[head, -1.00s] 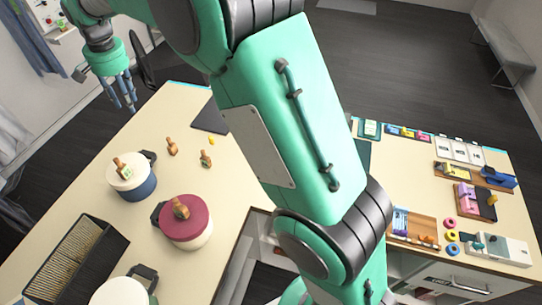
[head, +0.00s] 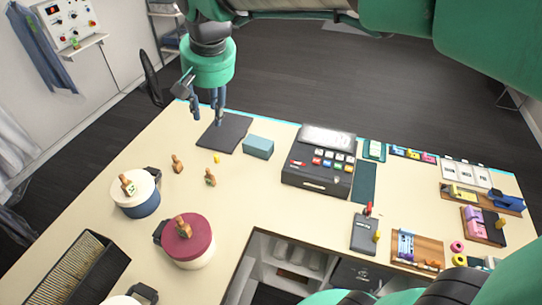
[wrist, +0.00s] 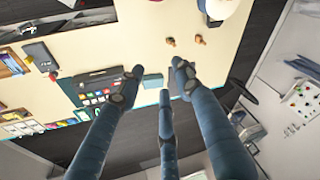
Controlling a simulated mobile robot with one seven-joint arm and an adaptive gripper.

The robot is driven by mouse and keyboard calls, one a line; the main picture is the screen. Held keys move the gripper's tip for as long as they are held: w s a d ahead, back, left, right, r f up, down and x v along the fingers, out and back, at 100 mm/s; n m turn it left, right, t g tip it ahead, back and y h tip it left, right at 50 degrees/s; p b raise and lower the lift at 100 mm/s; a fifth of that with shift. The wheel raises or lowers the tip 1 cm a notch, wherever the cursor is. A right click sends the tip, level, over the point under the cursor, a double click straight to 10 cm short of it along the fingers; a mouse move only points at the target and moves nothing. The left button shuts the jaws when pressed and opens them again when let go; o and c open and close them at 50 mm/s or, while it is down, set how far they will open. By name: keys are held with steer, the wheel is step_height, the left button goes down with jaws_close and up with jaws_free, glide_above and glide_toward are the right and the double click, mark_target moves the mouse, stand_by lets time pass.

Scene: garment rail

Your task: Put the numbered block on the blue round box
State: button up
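The blue round box (head: 140,205) stands at the left of the counter; its white lid carries a small wooden stamp-like piece (head: 128,186) with a light label. No number is readable on anything, so I cannot tell which piece is the numbered block. Two small wooden pieces, one (head: 177,163) left and one (head: 210,178) right, stand on bare counter right of the box.
A round box with a maroon lid (head: 188,228) stands near the blue one, also with a wooden piece on top. A cash register (head: 318,180) and a tiny yellow item (head: 216,159) are on the counter.

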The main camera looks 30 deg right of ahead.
steer(key=s+d+f, duration=0.2)
steer(key=s+d, duration=0.1)
steer(key=s, duration=0.4)
steer(key=s+d+f+n+t, duration=0.1)
steer(key=s+d+f, duration=0.1)
steer(key=s, duration=0.5)
steer(key=s+d+f+t, duration=0.1)
steer(key=s+d, duration=0.3)
steer(key=s, duration=0.4)
steer(key=shift+f+h, duration=0.3)
steer(key=shift+f, duration=0.45)
steer(key=shift+f, duration=0.15)
step_height(320, 180, down, 18)
steer(key=b, duration=1.8)
steer(key=shift+f+b, duration=0.2)
steer(key=shift+b, duration=0.2)
